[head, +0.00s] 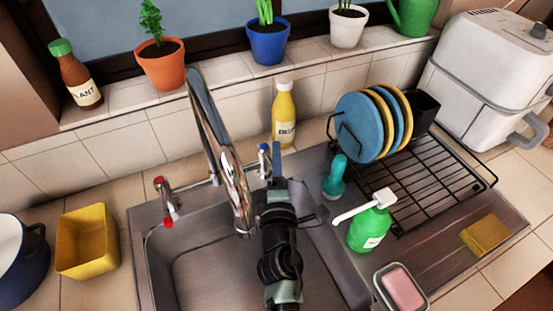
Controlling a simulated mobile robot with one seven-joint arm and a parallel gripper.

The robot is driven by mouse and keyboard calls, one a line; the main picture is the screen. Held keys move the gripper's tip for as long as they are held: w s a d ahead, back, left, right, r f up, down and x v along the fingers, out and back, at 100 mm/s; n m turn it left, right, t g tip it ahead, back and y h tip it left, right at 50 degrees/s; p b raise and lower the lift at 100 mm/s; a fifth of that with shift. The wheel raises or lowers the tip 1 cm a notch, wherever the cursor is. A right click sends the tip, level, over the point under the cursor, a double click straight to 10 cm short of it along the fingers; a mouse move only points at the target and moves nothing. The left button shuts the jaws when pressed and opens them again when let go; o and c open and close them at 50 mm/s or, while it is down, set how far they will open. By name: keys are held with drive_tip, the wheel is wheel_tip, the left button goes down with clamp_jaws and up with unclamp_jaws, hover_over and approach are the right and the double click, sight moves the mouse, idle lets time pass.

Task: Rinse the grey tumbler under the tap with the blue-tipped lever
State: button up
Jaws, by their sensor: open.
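The blue-tipped lever (263,150) stands upright at the back of the sink, right of the chrome tap (218,140). My gripper (276,158) is open at the lever's right side, close to it; I cannot tell whether they touch. My arm reaches up over the sink basin (195,270) and hides part of it. The tap's spout hangs over the basin, left of my arm. No water stream is visible. I do not see the grey tumbler in this view.
A red-tipped lever (162,190) stands left of the tap. Right of my arm are a teal bottle (335,178), a green pump bottle (369,228) and a soap dish (400,289). A dish rack (440,180) holds several plates. A yellow bottle (284,115) stands behind the sink.

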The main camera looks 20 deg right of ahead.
drive_tip(key=shift+c, duration=0.3)
clamp_jaws()
idle(1.1)
